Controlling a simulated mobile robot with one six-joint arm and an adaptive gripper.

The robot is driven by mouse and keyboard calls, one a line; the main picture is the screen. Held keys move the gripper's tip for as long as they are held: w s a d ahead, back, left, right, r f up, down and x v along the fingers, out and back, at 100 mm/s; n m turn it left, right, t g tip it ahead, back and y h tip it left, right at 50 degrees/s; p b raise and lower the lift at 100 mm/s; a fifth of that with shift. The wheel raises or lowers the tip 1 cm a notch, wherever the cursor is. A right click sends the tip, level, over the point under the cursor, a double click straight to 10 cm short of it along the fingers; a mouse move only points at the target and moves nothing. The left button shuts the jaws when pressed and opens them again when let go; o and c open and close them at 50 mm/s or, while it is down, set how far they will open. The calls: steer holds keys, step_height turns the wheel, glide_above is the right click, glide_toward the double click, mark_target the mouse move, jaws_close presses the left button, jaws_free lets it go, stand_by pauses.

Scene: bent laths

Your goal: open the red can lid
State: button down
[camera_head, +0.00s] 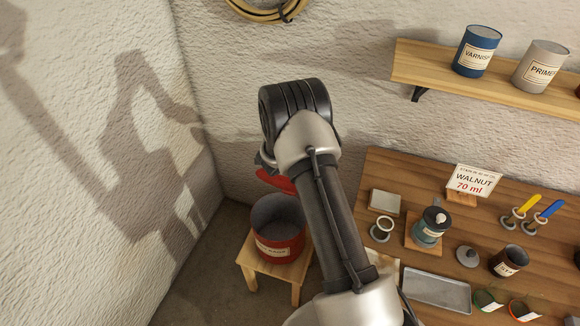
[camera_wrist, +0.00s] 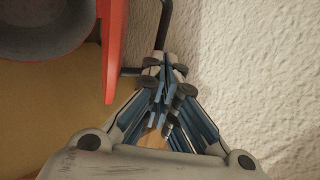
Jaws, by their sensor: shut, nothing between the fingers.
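The red can (camera_head: 278,228) stands on a small wooden stool, its mouth uncovered and its grey inside showing. Its red lid (camera_head: 275,181) is raised above the far side of the can, partly hidden by my arm. In the wrist view the lid (camera_wrist: 114,45) stands edge-on beside the open can (camera_wrist: 45,25). A dark bent handle (camera_wrist: 164,22) is beside the lid, close to my fingertips; whether they touch cannot be told. My gripper (camera_wrist: 166,82) is shut and empty, just right of the lid. In the head view my arm mostly hides it.
The wooden stool (camera_head: 248,262) is near the wall corner. A workbench (camera_head: 385,168) at the right holds a small pot (camera_head: 431,226), a metal tray (camera_head: 436,291), cups and a sign. A shelf (camera_head: 430,68) above carries paint cans. Rough white walls are close behind and left.

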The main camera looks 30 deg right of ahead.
steer(key=shift+w+d+r+p, duration=0.2)
steer(key=shift+w+d+p, duration=1)
steer(key=shift+w+d, duration=0.45)
steer(key=shift+r, duration=0.1)
